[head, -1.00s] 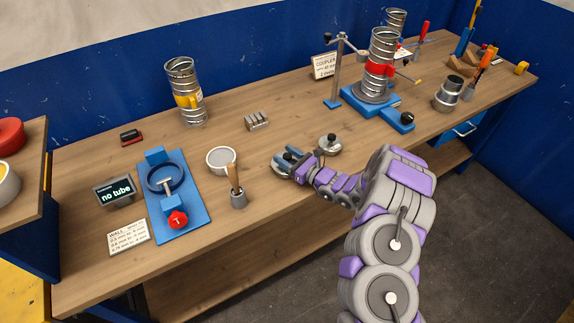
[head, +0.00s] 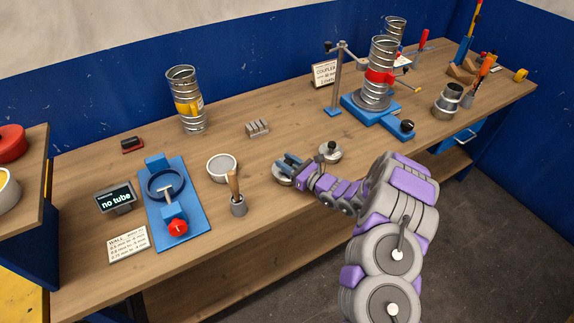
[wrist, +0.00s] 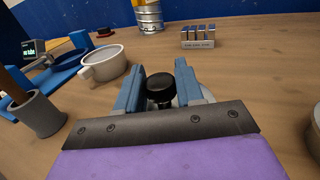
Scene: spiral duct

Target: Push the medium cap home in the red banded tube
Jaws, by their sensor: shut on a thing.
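My gripper (head: 289,162) is low over the front of the bench, at a round grey cap (head: 281,179). In the wrist view my gripper (wrist: 160,74) has its blue fingers on either side of the cap's black knob (wrist: 160,86), shut on it. The fingers hide most of the cap's disc, which appears to rest on the bench. A second grey cap with a black knob (head: 330,151) lies to the right. I cannot tell their sizes for sure. The red banded tube (head: 382,55) stands upright on a blue stand at the back right.
A post with an arm (head: 337,80) stands left of the red banded tube. A yellow banded tube (head: 182,85), a metal block (head: 257,128), a pale round dish (head: 222,166) and a brush pot (head: 238,206) stand to the left. The bench between block and stand is clear.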

